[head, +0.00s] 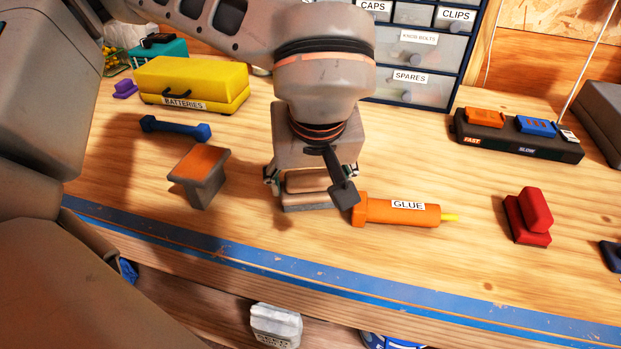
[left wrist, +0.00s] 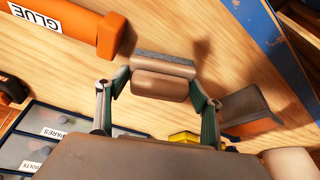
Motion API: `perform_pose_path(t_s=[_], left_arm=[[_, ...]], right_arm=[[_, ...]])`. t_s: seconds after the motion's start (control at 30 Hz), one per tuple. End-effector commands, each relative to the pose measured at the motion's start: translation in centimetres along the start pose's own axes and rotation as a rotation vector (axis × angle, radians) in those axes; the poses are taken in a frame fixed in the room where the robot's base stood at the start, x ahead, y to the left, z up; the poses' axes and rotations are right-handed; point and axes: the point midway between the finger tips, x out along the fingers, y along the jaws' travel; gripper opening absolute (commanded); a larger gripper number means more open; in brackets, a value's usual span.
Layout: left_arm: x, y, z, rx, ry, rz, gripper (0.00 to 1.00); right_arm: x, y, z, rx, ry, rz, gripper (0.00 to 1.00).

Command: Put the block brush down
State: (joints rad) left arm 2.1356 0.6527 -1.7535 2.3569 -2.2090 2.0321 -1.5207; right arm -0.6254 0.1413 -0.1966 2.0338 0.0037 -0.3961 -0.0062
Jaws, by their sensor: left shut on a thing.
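The block brush (head: 308,201) has a tan wooden grip above a wider base with a grey layer. It is upright at the workbench top, just left of the orange glue tube. My left gripper (head: 308,179) points down over it, with a finger on each side of the grip. In the left wrist view the brush (left wrist: 163,84) sits between both fingertips of the left gripper (left wrist: 160,92). The brush base looks at or very near the wood; I cannot tell whether it touches. My right gripper is not in view.
The glue tube (head: 405,211) lies close on the right. An orange-topped grey block (head: 203,172) stands on the left. A blue bar (head: 174,128), yellow battery case (head: 190,84), charger (head: 510,136) and red block (head: 528,216) surround it. The blue bench edge (head: 270,262) is in front.

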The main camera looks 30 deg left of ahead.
Motion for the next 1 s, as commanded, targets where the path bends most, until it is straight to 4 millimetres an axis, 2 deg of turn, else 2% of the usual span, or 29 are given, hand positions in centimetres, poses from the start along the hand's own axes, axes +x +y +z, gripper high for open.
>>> perform_pose_path(t_s=[0.17,0.2,0.23,0.67,0.77,1.0], left_arm=[[0.4,0.0,0.1,0.001,0.000,0.000,0.43],[0.3,0.0,0.1,0.000,0.000,0.000,0.74],[0.3,0.0,0.1,0.000,0.000,0.000,0.82],[-0.2,0.0,-0.1,-0.001,0.001,0.001,0.83],[-1.4,0.1,-0.1,-0.001,0.004,0.004,0.83],[-6.4,0.1,-0.2,-0.001,0.006,0.005,0.83]], right_arm=[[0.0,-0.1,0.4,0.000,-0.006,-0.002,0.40],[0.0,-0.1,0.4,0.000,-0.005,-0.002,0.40],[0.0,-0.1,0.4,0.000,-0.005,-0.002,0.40],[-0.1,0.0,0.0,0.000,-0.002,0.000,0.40],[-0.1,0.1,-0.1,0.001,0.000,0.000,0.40],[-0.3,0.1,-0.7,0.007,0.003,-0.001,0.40]])
